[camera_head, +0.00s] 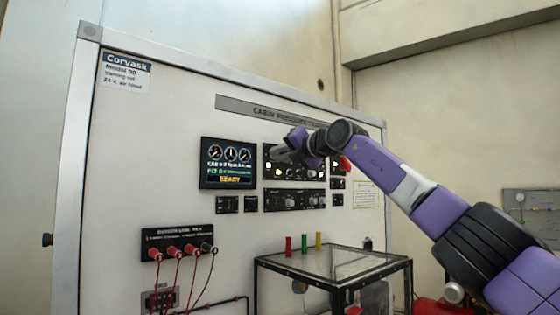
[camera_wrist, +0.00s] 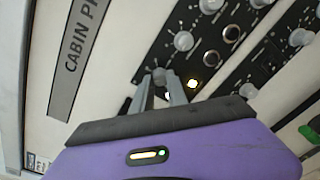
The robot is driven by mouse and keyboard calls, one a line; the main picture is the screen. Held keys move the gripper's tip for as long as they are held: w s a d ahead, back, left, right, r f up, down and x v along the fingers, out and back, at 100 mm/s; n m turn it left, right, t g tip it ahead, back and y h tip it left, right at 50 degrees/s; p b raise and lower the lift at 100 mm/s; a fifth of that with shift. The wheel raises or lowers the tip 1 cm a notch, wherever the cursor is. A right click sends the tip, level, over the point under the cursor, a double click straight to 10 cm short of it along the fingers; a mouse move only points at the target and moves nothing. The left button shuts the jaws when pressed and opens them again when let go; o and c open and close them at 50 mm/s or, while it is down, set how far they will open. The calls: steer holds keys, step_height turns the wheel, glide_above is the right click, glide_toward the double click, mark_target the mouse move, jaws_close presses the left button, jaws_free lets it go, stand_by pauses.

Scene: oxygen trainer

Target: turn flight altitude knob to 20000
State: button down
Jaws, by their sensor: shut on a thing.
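The upper black control panel (camera_head: 268,172) is on the white trainer board, right of the display. My gripper (camera_head: 288,148) reaches it from the right and covers much of its upper part. In the wrist view my gripper (camera_wrist: 162,84) has its two grey fingers shut on a small grey knob (camera_wrist: 159,74) near one edge of the panel. The knob's label and scale are too small or hidden, so I cannot read its setting. The display (camera_head: 229,163) shows dials, green and yellow text and the word READY.
A lower knob panel (camera_head: 294,199) sits beneath. A clear-topped case (camera_head: 335,264) stands below right. Red cables (camera_head: 180,280) hang at lower left.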

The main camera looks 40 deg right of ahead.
steer(key=m+b, duration=0.2)
steer(key=m, duration=0.4)
steer(key=shift+d, duration=0.1)
steer(key=shift+m, duration=0.4)
stand_by(0.3)
steer(key=c, duration=1.3)
jaws_free()
steer(key=shift+s, duration=0.1)
